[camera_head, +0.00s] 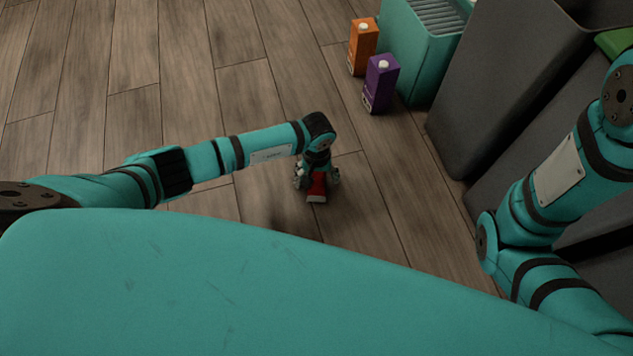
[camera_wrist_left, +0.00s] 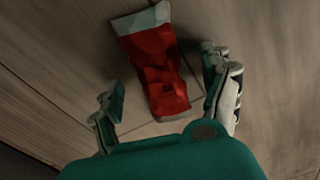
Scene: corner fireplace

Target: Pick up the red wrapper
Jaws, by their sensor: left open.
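The red wrapper (camera_head: 317,187) lies on the wooden floor under my left gripper (camera_head: 317,179), which partly hides it in the head view. In the left wrist view the red wrapper (camera_wrist_left: 157,66) has a pale grey end at the top and a crumpled red middle. My left gripper (camera_wrist_left: 164,88) is open there, with one finger on each side of the wrapper's lower part. I see gaps between the wrapper and both fingers in that view. My right arm shows at the right of the head view, but its gripper is out of the picture.
An orange carton (camera_head: 363,48) and a purple carton (camera_head: 380,84) stand on the floor beyond the wrapper. A teal slatted box (camera_head: 416,56) stands beside them. Large dark grey bins (camera_head: 490,90) line the right side. The floor (camera_head: 130,80) at the left is clear.

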